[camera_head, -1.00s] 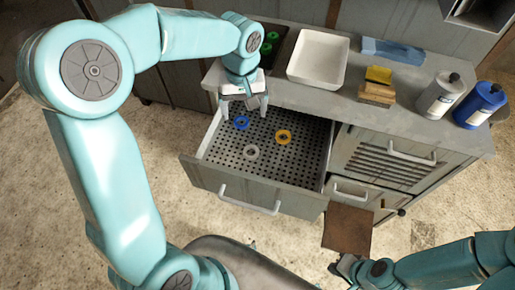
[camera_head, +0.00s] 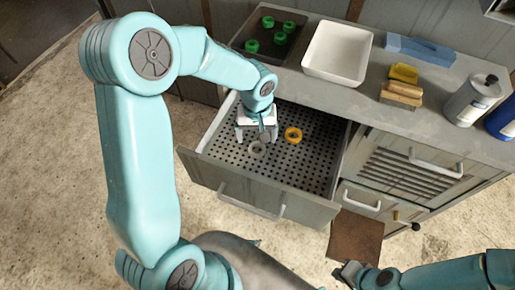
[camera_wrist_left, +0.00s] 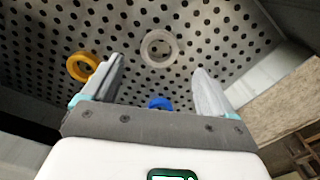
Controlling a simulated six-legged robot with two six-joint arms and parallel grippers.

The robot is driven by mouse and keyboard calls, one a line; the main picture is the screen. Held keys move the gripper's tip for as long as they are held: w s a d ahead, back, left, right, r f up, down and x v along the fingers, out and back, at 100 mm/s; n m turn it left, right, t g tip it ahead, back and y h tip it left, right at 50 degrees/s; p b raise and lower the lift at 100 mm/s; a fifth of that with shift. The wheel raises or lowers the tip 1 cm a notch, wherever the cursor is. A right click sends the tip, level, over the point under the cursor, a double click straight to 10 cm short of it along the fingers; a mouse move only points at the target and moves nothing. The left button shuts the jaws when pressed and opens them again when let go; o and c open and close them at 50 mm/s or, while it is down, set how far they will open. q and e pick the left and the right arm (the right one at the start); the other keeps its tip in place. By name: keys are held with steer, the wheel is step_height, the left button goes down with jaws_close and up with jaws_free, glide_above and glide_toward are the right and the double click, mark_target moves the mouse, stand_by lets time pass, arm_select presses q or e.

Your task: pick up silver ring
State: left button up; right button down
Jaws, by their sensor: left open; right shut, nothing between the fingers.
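The silver ring (camera_head: 256,149) lies flat on the perforated floor of the open drawer (camera_head: 301,162). In the left wrist view the silver ring (camera_wrist_left: 159,48) is between and beyond the fingertips, not touched. My left gripper (camera_head: 256,140) is open and empty, inside the drawer area just behind the silver ring; its fingers also show in the left wrist view (camera_wrist_left: 158,75). A yellow-orange ring (camera_head: 293,135) lies to the right of it. A blue ring (camera_wrist_left: 160,103) shows in the left wrist view but is hidden by my gripper in the head view. My right gripper (camera_head: 343,272) is shut near the bottom.
A brown board (camera_head: 354,238) is in front of the cabinet. The drawer walls surround the rings.

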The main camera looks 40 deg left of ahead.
mark_target(257, 151)
arm_select(q)
steer(key=shift+s+d+f, duration=0.1)
steer(key=shift+f, duration=2.6)
steer(key=c, duration=1.2)
steer(key=shift+o, duration=0.2)
